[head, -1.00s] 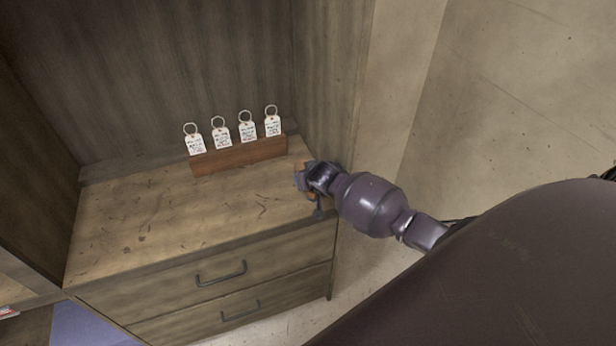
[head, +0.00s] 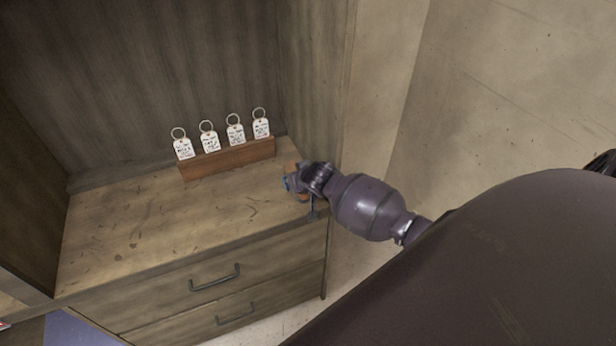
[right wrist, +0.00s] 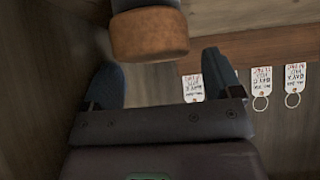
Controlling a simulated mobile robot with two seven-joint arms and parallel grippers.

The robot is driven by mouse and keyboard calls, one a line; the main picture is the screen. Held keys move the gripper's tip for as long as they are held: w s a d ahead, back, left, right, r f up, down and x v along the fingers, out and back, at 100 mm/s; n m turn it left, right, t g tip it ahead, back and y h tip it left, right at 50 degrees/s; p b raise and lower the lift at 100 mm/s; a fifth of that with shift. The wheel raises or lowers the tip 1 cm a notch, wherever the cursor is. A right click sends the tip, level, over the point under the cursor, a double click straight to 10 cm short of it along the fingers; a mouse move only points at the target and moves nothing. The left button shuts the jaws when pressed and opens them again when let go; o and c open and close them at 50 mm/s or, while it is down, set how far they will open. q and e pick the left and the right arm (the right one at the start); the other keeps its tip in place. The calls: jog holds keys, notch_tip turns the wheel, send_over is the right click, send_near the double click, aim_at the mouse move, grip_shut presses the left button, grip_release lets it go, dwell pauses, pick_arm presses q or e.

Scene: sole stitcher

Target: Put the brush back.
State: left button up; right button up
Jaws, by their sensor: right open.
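The brush, a brown wooden block with a dark part, shows in the right wrist view (right wrist: 150,35) at the top, just beyond the fingertips. In the head view only a bit of orange-brown (head: 300,197) shows by my gripper at the right end of the cabinet top; the rest is hidden. My right gripper (head: 290,184) is open beside it. Its two blue-grey fingers are spread apart in the right wrist view (right wrist: 163,72), with nothing held between them. My left gripper is not in view.
A wooden holder (head: 228,160) with several white key tags (head: 208,138) stands on the cabinet top (head: 150,225), left of my gripper. The cabinet's side wall (head: 315,80) rises behind my gripper. Two drawers with dark handles (head: 215,278) are below. The left of the top is clear.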

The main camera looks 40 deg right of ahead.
jog(key=p+v, duration=0.1)
jog(key=v, duration=0.8)
jog(key=s+a+f+n+t+y, duration=0.1)
jog(key=s+a+f+n, duration=0.1)
jog(key=s, duration=0.8)
jog(key=s+a+f+n+t+y, duration=0.1)
jog(key=s+a+f, duration=0.3)
jog(key=s, duration=0.6)
jog(key=shift+s+a+f+n+t, duration=0.15)
jog(key=shift+s+a+n+t, duration=0.2)
jog(key=shift+a, duration=0.85)
